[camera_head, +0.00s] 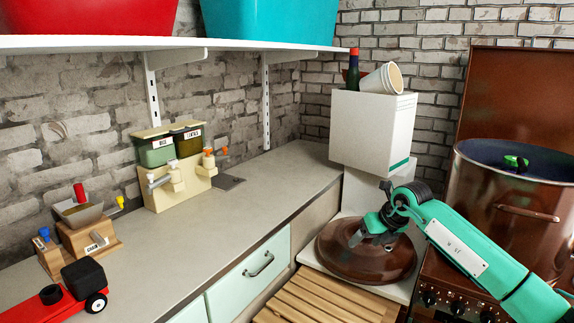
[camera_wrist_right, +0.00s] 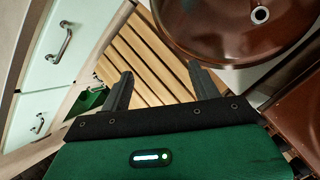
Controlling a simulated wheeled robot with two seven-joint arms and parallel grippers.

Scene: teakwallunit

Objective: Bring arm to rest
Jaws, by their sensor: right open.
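My right arm (camera_head: 490,255) is turquoise and comes in from the lower right in the head view. Its gripper (camera_head: 372,236) points down in front of the brown round lid (camera_head: 335,258). In the right wrist view the gripper (camera_wrist_right: 160,82) has its two dark fingers apart with nothing between them. Wooden slats (camera_wrist_right: 150,50) show beyond the fingers, and the lid (camera_wrist_right: 215,30) lies beyond them at upper right. My left gripper is not in view.
A large brown pot (camera_head: 510,235) with a green thing inside stands on the brown stove (camera_head: 440,300) at right. A white box (camera_head: 372,130) carries a bottle and cups. The grey counter (camera_head: 250,205) holds containers and toys at left. Drawers (camera_head: 250,270) line its front.

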